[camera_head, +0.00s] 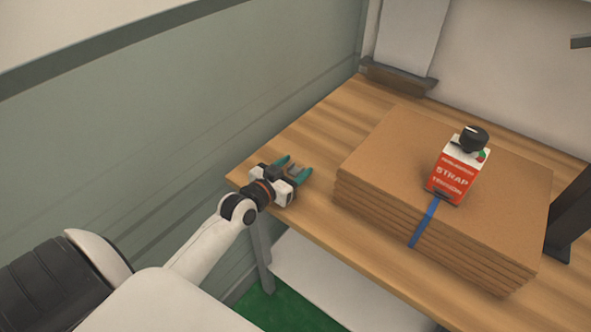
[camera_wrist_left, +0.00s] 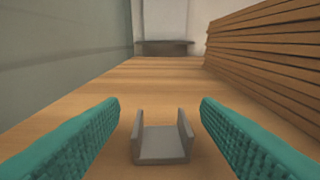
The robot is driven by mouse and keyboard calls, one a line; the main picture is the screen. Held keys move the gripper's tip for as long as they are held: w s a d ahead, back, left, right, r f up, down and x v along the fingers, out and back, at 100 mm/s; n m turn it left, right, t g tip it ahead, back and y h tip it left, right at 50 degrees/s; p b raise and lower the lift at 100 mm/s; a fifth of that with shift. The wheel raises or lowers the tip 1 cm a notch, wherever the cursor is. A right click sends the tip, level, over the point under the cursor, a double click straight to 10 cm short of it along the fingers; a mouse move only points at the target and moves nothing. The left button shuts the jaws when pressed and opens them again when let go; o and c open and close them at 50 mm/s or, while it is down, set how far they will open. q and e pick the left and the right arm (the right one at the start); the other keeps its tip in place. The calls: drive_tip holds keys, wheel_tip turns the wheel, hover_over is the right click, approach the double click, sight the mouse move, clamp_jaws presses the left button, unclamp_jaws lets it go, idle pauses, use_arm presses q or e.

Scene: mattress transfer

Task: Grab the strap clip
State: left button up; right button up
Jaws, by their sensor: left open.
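The strap clip looks to be a small grey U-shaped channel (camera_wrist_left: 162,152), open at the top, on the wooden table (camera_wrist_left: 125,75) in the left wrist view. My left gripper (camera_head: 295,167) is at the table's left edge in the head view, and its teal fingers also show in the left wrist view (camera_wrist_left: 160,104). They are open, with the clip between them and gaps on both sides. In the head view the clip (camera_head: 294,171) is small and partly hidden by the gripper. My right gripper is not in view.
A stack of brown cardboard sheets (camera_head: 385,150) lies right of my left gripper, with a blue strap (camera_head: 424,222) down its front. A red and white box labelled strap tension (camera_head: 455,172) with a black knob stands on it. A green-grey wall (camera_head: 180,120) is at left.

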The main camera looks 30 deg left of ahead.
use_arm(q)
drive_tip(key=w, duration=0.3)
drive_tip(key=shift+d+f, duration=0.15)
drive_tip(key=shift+f, duration=0.1)
drive_tip(key=shift+s, duration=0.1)
drive_tip(key=c, duration=1.1)
drive_tip(key=shift+o, duration=0.2)
drive_tip(key=shift+r, duration=0.1)
